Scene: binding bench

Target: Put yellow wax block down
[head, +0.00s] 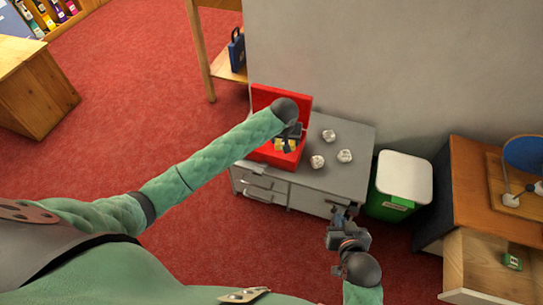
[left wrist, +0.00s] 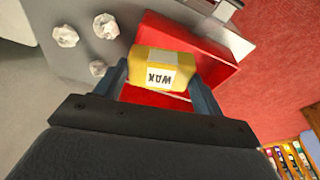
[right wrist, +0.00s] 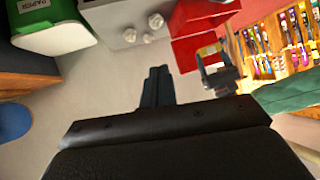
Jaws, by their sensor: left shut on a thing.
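The yellow wax block (left wrist: 150,60) has a white label reading WAX and sits between the two fingers of my left gripper (left wrist: 160,85). In the head view the block (head: 279,145) shows partly behind the left gripper (head: 289,137), within the outline of an open red box (head: 263,154). I cannot tell whether the block touches the box floor. The red box also shows behind the block in the left wrist view (left wrist: 215,68). My right gripper (right wrist: 158,84) has its fingers together with nothing between them; in the head view it (head: 345,212) hangs in front of the grey cabinet.
The red box stands on a grey cabinet (head: 350,182) with three crumpled white balls (head: 328,135) beside it. A green bin (head: 388,203) with a white top stands to the right. A wooden bench (head: 465,190) with an open drawer (head: 480,265) is at far right.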

